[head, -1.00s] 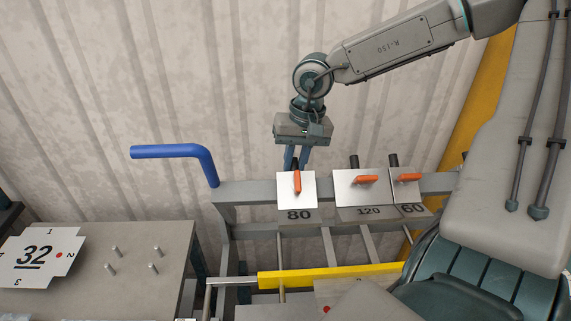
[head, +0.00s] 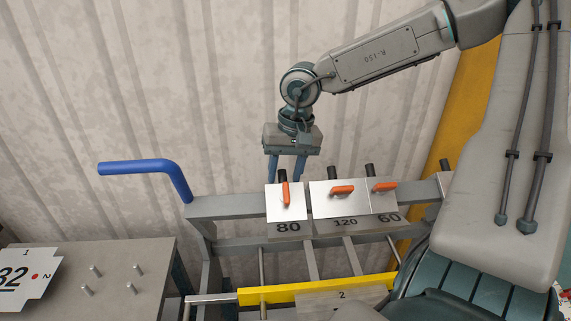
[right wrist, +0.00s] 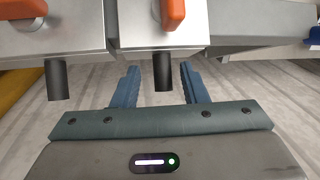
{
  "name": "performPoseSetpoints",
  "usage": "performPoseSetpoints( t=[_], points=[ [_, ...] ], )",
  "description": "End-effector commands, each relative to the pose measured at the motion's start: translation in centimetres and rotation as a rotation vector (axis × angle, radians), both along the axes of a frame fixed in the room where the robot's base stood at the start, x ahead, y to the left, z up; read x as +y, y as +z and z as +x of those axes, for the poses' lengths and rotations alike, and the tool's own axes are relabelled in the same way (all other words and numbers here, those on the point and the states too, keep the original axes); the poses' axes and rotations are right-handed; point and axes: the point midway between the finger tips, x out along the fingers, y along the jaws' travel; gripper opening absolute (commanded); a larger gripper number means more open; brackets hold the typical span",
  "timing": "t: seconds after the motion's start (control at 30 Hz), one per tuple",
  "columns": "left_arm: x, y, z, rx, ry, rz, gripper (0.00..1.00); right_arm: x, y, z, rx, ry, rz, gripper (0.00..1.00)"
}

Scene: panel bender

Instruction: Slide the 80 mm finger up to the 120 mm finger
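The 80 mm finger (head: 275,205) is a bright metal block on the grey rail, with its orange lever (head: 285,194) upright. The 120 mm finger (head: 323,204) is just to its right, its orange lever lying sideways. The two blocks touch or nearly touch; I cannot tell whether a hairline gap remains. My right gripper (head: 287,180) is behind the 80 mm finger. In the right wrist view its blue fingers (right wrist: 158,87) are open, with clearance on each side of the 80 mm finger's black peg (right wrist: 162,72). My left gripper is out of view.
The 60 mm finger (head: 384,202) adjoins the 120 mm finger on the right. A blue bent handle (head: 140,167) sticks out at the rail's left end. A yellow bar (head: 270,295) lies in front. A table (head: 140,255) with pins stands at left.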

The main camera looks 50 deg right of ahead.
Motion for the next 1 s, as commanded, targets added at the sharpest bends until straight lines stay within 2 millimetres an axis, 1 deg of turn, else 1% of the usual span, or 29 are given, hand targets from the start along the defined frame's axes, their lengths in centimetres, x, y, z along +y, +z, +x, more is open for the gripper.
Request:
performPoseSetpoints(
  t=[0.03, 0.13, 0.27, 0.5, 0.6, 0.77, 1.0],
  points=[
    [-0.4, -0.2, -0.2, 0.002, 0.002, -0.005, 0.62, -0.1, 0.4, 0.0, -0.004, 0.000, 0.000, 0.40],
    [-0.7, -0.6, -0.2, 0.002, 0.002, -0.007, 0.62, -0.3, 1.5, -0.1, -0.006, -0.001, 0.001, 0.40],
    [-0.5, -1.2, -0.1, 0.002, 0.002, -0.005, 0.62, -0.6, 3.6, -0.3, -0.008, -0.002, 0.000, 0.40],
    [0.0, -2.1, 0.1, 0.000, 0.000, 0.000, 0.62, -1.3, 8.0, -0.8, -0.007, -0.002, 0.000, 0.40],
    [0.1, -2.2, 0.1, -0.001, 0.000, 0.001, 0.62, -1.5, 9.3, -0.9, -0.005, -0.003, -0.001, 0.40],
    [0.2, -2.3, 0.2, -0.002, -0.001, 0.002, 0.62, -1.6, 10.2, -1.1, -0.003, -0.001, 0.001, 0.40],
    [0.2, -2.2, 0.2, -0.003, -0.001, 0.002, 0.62, -1.6, 10.4, -1.1, -0.002, -0.001, 0.001, 0.40]
  ],
)
